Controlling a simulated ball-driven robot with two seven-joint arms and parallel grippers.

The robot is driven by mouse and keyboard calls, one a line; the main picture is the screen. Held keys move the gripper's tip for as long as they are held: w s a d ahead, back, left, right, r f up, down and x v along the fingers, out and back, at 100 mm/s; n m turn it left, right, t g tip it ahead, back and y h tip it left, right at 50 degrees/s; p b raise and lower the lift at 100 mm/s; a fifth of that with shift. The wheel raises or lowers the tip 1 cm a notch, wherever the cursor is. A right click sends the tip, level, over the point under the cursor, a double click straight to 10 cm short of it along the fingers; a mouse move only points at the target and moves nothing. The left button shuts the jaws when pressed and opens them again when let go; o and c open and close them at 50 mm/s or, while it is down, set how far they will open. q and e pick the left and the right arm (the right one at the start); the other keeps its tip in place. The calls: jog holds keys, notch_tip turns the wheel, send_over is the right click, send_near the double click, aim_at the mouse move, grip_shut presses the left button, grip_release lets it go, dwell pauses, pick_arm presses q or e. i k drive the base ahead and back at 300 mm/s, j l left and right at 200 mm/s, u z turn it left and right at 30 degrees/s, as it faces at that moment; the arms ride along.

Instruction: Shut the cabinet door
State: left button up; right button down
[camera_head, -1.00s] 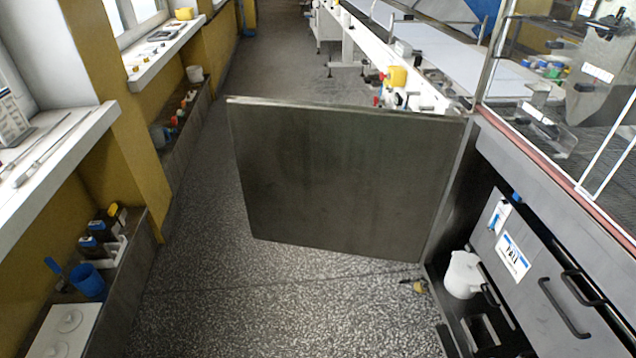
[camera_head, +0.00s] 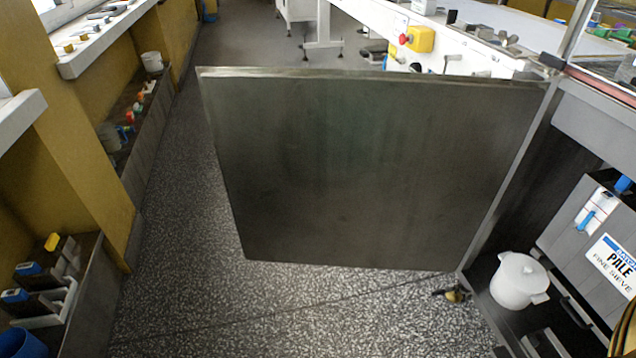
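The cabinet door (camera_head: 365,165) is a flat dark grey metal panel. It stands wide open, sticking out to the left across the aisle, with its hinged side at the right by the cabinet frame (camera_head: 522,165). The cabinet's open inside shows at the lower right, with a white lidded pot (camera_head: 519,281) and a grey box labelled "PALE FINE SIEVE" (camera_head: 585,225). Neither of my grippers is in view. Nothing is seen touching the door.
A low trough (camera_head: 80,290) with bottles and tools runs along the yellow left wall. A white conveyor line with a yellow switch box (camera_head: 420,39) stands behind the door.

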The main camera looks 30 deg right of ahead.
aim_at(372, 169)
jog(key=i+j+z, duration=0.1)
jog(key=i, duration=0.45)
jog(key=i+j+z, duration=0.15)
jog(key=i, duration=0.45)
jog(key=i+z, duration=0.25)
jog(key=z, duration=0.2)
jog(key=i+j+z, duration=0.2)
jog(key=z, duration=0.2)
jog(key=i+j+z, duration=0.15)
jog(key=z, duration=0.3)
jog(key=i+j+z, duration=0.15)
jog(key=j+z, duration=0.3)
jog(key=i+j+z, duration=0.1)
jog(key=z, duration=0.3)
jog(key=j+z, duration=0.45)
